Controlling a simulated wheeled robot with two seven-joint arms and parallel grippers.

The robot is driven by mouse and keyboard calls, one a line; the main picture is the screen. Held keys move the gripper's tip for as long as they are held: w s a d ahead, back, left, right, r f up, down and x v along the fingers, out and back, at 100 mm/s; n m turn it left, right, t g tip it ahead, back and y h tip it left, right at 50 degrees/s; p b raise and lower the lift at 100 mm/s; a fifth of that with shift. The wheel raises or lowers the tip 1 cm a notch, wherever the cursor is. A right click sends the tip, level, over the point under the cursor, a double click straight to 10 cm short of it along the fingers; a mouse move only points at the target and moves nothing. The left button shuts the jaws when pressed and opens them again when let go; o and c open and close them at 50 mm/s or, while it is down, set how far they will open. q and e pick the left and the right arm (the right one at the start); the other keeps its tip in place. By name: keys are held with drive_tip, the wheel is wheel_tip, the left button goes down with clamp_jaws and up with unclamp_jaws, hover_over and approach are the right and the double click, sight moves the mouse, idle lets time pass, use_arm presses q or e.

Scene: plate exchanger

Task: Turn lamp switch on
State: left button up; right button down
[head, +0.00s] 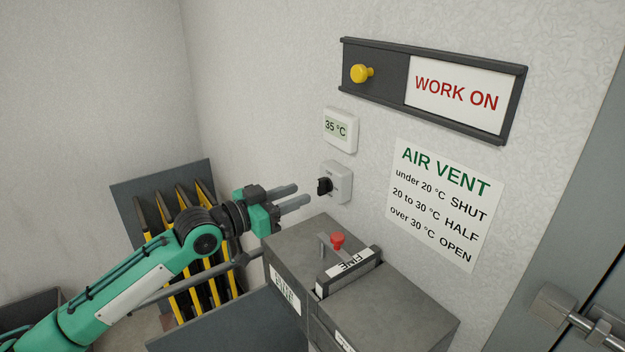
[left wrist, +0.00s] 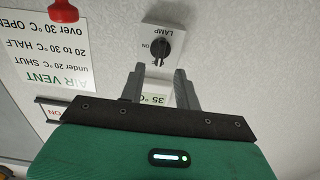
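The lamp switch (head: 340,180) is a pale box with a black rotary knob (head: 324,187) on the wall, below the temperature display. It shows upside down in the left wrist view (left wrist: 181,28), with "LAMP" and "ON" printed beside the knob. The knob's bar runs roughly up and down in that picture; its exact setting is hard to tell. My left gripper (head: 303,193) is open and empty, its two grey fingers pointing at the knob from the left, a short way off. In the left wrist view the fingers (left wrist: 159,80) lie on either side below the knob. My right gripper is not in view.
A grey cabinet (head: 290,235) with a red-knobbed lever (head: 337,240) stands just below the switch. A display (head: 340,130) reads 35 °C. An air vent notice (head: 440,205) and a "WORK ON" sliding sign (head: 450,100) are to the right. A rack (head: 125,190) holds yellow-edged plates behind my arm.

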sight(318, 186)
use_arm(q)
drive_tip(key=p+x, duration=0.2)
drive_tip(key=x, duration=0.3)
drive_tip(key=shift+w+d, duration=0.1)
drive_tip(key=shift+d, duration=0.1)
drive_tip(key=shift+c, duration=0.4)
clamp_jaws()
